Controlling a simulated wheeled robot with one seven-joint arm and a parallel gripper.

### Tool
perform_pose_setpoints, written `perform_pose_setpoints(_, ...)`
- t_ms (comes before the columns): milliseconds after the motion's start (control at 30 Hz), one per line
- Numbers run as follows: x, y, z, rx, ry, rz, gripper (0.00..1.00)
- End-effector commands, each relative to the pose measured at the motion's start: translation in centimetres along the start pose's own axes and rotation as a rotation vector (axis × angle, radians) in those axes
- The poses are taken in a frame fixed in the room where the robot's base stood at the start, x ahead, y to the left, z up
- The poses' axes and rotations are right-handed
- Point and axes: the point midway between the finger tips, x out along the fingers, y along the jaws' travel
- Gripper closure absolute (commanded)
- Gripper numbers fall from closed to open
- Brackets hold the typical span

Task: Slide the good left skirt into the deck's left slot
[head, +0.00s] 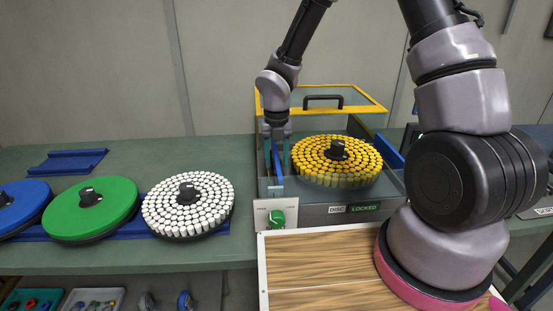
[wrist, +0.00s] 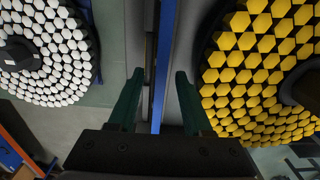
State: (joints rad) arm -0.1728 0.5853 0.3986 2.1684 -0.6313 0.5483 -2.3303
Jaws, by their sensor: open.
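The deck (head: 315,212) is a grey box with a raised, yellow-framed lid and a disc of yellow pieces (head: 338,165) inside. A narrow blue skirt (head: 277,165) stands on edge at the deck's left side, left of the disc. In the wrist view this blue strip (wrist: 163,60) runs between my fingers, beside a grey wall and a dark gap. My gripper (head: 277,150) is open, with green fingers on either side of the strip; the wrist view shows both fingertips (wrist: 159,76) apart from it. I cannot tell how deep the skirt sits in the left slot.
A disc of white pieces (head: 188,205), a green disc (head: 92,208) and a blue disc (head: 20,205) lie left of the deck. Another blue part (head: 67,160) lies on the bench behind. A green knob (head: 277,218) is on the deck's front.

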Motion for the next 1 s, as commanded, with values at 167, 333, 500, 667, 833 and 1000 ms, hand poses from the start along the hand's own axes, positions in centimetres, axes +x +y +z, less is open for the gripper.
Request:
perform_pose_setpoints(167, -1.1, 0.0, 0.1, 0.003, -0.002, 0.001, 0.50)
perform_pose_setpoints(333, -4.3, -0.1, 0.2, 0.004, -0.005, 0.002, 0.50)
perform_pose_setpoints(500, -7.8, -0.1, 0.2, 0.004, -0.005, 0.002, 0.50)
perform_pose_setpoints(667, -9.9, 0.0, 0.1, 0.002, -0.003, 0.000, 0.50)
perform_pose_setpoints(833, -10.8, 0.0, 0.0, 0.001, -0.001, 0.000, 0.50)
perform_pose_setpoints(1000, -10.8, 0.0, 0.0, 0.001, 0.000, 0.000, 0.50)
